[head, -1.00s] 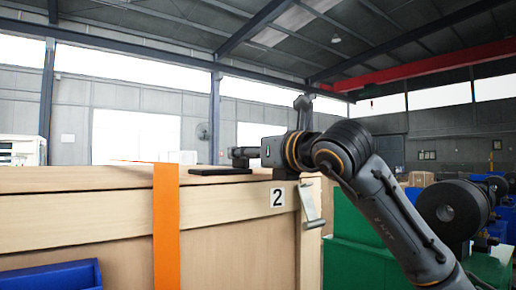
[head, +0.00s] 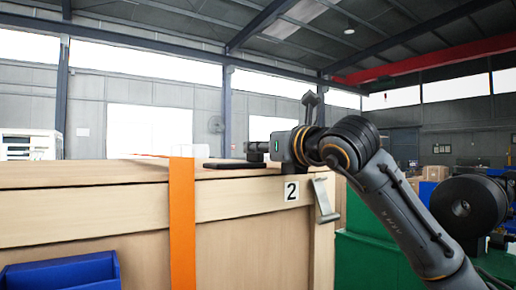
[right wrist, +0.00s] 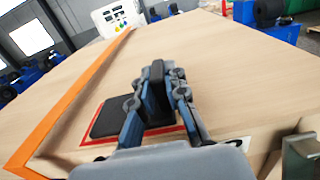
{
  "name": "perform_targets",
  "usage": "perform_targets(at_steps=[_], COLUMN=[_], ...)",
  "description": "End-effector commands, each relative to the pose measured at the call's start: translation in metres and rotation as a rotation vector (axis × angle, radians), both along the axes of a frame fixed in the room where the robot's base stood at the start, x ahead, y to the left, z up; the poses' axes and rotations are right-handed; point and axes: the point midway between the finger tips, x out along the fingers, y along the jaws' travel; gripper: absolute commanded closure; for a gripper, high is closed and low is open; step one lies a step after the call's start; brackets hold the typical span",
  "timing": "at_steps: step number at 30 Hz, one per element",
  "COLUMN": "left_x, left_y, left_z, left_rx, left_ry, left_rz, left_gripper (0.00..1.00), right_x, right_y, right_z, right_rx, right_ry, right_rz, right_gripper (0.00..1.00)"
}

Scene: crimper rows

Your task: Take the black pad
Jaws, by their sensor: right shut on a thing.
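The black pad (right wrist: 108,119) lies flat on the wooden crate top, inside a red outline, in the right wrist view. In the head view it shows as a thin dark slab (head: 232,165) near the crate's edge. My right gripper (right wrist: 157,70) is at the pad's right side. Its fingers are shut on a narrow black upright part that seems to belong to the pad; the fingers hide where it joins. In the head view the right gripper (head: 256,150) is low over the crate top, reaching in from the right. My left gripper is not in view.
The crate (head: 90,206) has an orange strap (head: 182,215), a "2" label (head: 291,191) and a metal latch (head: 325,200). A blue bin (head: 62,272) is at its lower left. Green boxes (head: 372,262) stand to the right. The crate top around the pad is mostly clear.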

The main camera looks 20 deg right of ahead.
Motion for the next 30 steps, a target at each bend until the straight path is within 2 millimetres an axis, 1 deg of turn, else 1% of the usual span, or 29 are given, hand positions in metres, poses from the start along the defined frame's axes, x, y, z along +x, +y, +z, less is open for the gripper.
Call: perform_targets(at_steps=[19,22,30], left_x=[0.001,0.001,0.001], left_y=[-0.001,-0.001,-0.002], left_z=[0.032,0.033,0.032], left_rx=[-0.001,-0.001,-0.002], left_ry=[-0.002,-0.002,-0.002], left_rz=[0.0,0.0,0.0], left_gripper=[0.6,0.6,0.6], right_x=[0.0,0.0,0.0], right_y=[0.0,0.0,0.0], right_z=[0.049,0.052,0.05], right_rx=[0.002,0.0,0.0], right_ry=[-0.002,-0.001,-0.001], right_rz=[0.0,0.0,0.0], right_gripper=[1.0,1.0,1.0])
